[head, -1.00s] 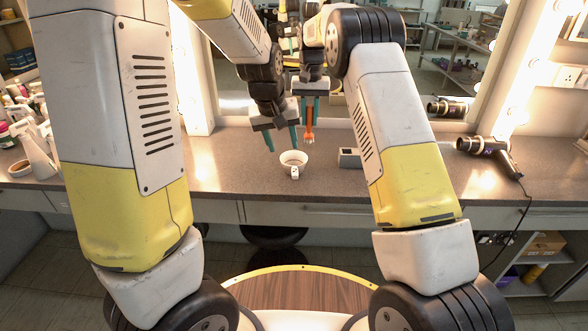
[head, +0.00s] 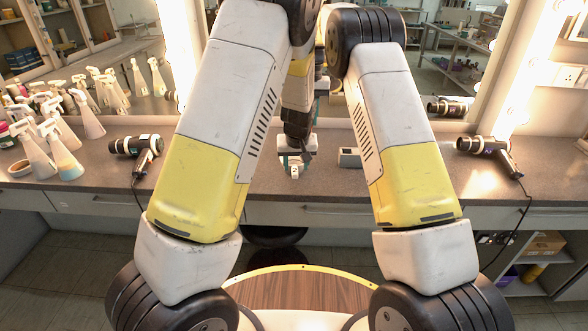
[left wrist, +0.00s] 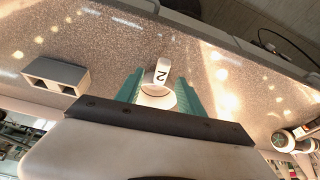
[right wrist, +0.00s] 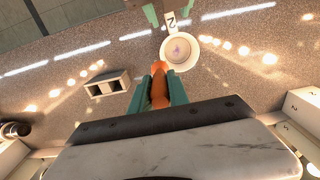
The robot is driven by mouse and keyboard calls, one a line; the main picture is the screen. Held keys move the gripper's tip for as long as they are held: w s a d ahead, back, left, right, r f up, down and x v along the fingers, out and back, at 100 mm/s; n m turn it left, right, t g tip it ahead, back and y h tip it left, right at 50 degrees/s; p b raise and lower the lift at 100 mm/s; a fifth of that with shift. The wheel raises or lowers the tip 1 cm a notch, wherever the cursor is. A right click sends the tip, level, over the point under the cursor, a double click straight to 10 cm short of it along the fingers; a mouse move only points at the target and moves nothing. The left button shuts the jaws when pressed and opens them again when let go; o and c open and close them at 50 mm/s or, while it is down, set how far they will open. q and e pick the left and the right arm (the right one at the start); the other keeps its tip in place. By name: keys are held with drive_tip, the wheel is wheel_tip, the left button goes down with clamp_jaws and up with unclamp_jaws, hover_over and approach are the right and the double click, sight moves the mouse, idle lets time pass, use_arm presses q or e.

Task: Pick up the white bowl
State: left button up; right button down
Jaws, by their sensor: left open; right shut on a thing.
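The white bowl (right wrist: 180,54) stands upright on the counter, with a white tag marked 2 at its rim. In the left wrist view the bowl (left wrist: 157,97) shows partly between the teal fingers of my left gripper (left wrist: 161,84). In the head view that gripper (head: 294,165) is low at the counter and hides most of the bowl. Its fingers are open, one on each side of the tag; I cannot tell if they touch it. My right gripper (right wrist: 160,80) is shut on an orange object (right wrist: 159,91), short of the bowl in its view.
A small grey two-compartment box (head: 349,157) stands right of the bowl. Hair dryers lie at left (head: 136,146) and right (head: 488,147). Several spray bottles (head: 62,150) crowd the left end. Mirrors stand behind the counter (head: 220,178).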

sight(295, 170)
use_arm(q)
drive_tip(key=x, duration=0.5)
drive_tip(key=shift+w+a, duration=0.2)
drive_tip(key=shift+w, duration=0.05)
clamp_jaws()
